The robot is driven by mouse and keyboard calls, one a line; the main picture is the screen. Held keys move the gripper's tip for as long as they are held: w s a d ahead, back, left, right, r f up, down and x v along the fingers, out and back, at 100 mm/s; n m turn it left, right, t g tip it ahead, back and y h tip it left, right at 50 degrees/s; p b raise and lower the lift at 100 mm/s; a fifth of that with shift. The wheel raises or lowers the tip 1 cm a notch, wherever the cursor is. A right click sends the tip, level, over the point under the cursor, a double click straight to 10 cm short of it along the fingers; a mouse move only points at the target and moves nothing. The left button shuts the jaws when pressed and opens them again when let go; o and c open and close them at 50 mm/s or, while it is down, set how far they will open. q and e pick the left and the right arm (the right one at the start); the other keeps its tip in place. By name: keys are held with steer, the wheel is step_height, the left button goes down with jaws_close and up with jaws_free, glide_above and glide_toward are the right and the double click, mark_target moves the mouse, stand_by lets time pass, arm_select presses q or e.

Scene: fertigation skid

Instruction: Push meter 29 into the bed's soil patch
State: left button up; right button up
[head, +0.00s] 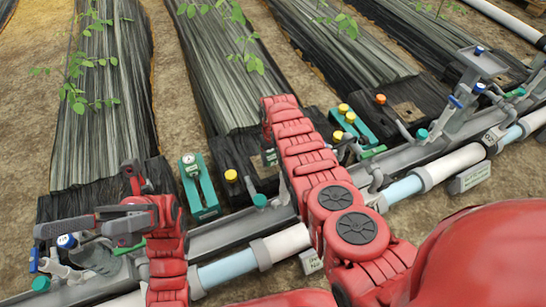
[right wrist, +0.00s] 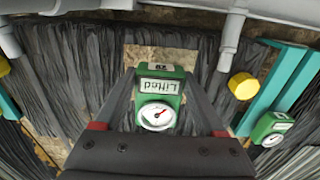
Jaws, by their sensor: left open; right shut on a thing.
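Meter 29 is a green block with a white round dial and a label reading "Lifted" and 29. In the right wrist view the meter (right wrist: 158,98) is between the two fingers of my right gripper (right wrist: 155,100), which is shut on it. A brown soil patch (right wrist: 150,57), an opening in the dark bed film, shows just behind the meter's top end. I cannot tell whether the meter touches the soil. In the head view my right arm hides most of that gripper; a bit of green (head: 269,157) shows beside it. My left gripper (head: 82,229) is open and empty at the left, above the grey channel.
Another green meter (head: 188,159) sits in a teal holder on the bed at the left of my right arm. A yellow cap (head: 231,175) stands close by. A grey channel and white pipe (head: 288,242) run across the front. Film-covered beds (head: 215,75) with plants stretch behind.

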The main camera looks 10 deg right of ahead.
steer(key=shift+f, duration=0.15)
stand_by(0.4)
steer(key=shift+f+b, duration=1.8)
steer(key=o, duration=1.4)
steer(key=shift+r, duration=0.1)
